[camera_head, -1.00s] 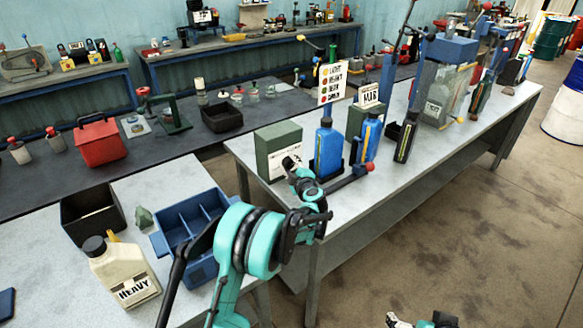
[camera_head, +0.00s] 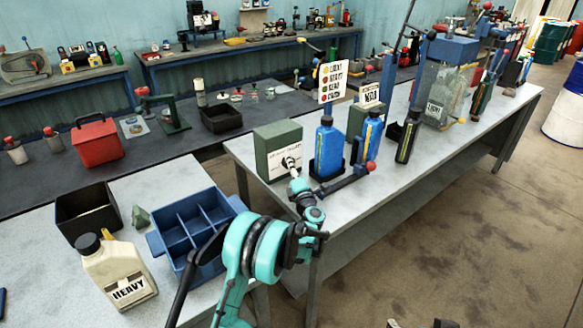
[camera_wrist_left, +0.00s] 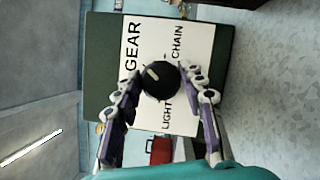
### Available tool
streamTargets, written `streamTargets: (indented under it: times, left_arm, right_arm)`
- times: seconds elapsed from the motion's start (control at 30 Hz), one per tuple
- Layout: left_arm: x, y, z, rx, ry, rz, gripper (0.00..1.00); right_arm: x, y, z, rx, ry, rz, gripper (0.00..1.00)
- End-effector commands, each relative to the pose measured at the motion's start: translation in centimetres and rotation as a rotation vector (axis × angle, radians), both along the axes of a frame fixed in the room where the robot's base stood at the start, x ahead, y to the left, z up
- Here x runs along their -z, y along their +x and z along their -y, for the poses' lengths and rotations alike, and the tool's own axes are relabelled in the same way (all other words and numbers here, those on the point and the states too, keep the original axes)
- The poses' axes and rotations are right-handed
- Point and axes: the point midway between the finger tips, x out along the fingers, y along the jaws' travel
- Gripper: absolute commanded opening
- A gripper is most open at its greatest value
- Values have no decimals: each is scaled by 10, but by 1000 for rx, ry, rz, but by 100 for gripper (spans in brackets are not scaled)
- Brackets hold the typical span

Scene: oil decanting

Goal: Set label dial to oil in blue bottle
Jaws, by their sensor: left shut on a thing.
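The green label box (camera_head: 277,152) stands at the near left end of the long bench. Its white face carries a black dial (camera_wrist_left: 160,82) with a white mark. GEAR, CHAIN and LIGHT are printed around it. In the left wrist view the mark points up and left, towards GEAR. My left gripper (camera_head: 293,172) is at this face; its fingers (camera_wrist_left: 161,85) flank the dial and are shut on it. The blue bottle (camera_head: 328,150) stands upright just right of the box, with a yellow strip on its side. My right gripper (camera_head: 392,323) barely shows at the bottom edge.
A chart (camera_head: 333,80) with coloured dots stands behind the blue bottle. A second blue bottle (camera_head: 370,138) and a dark bottle (camera_head: 407,142) stand further right. A blue divided crate (camera_head: 190,225) and a HEAVY jug (camera_head: 118,272) are on the left table.

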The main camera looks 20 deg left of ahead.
Motion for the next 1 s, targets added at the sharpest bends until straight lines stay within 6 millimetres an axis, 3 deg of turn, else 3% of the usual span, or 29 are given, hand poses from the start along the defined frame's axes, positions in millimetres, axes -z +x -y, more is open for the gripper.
streamTargets:
  times: [0.3,0.83,0.87,0.9,0.93,1.0]
  left_arm:
    - [1,0,0,-1,-75,91,11]
    - [1,0,0,-1,-88,108,11]
    - [1,0,0,-1,-88,108,45]
    - [1,0,0,-1,-88,108,56]
    - [1,0,0,-1,-88,108,61]
    - [1,0,0,-1,-88,108,61]
  right_arm:
    - [0,0,0,0,0,0,100]
    - [0,0,0,0,0,0,100]
    - [0,0,0,0,0,0,100]
    - [0,0,0,0,0,0,100]
    - [0,0,0,0,0,0,100]
    - [0,0,0,0,0,0,100]
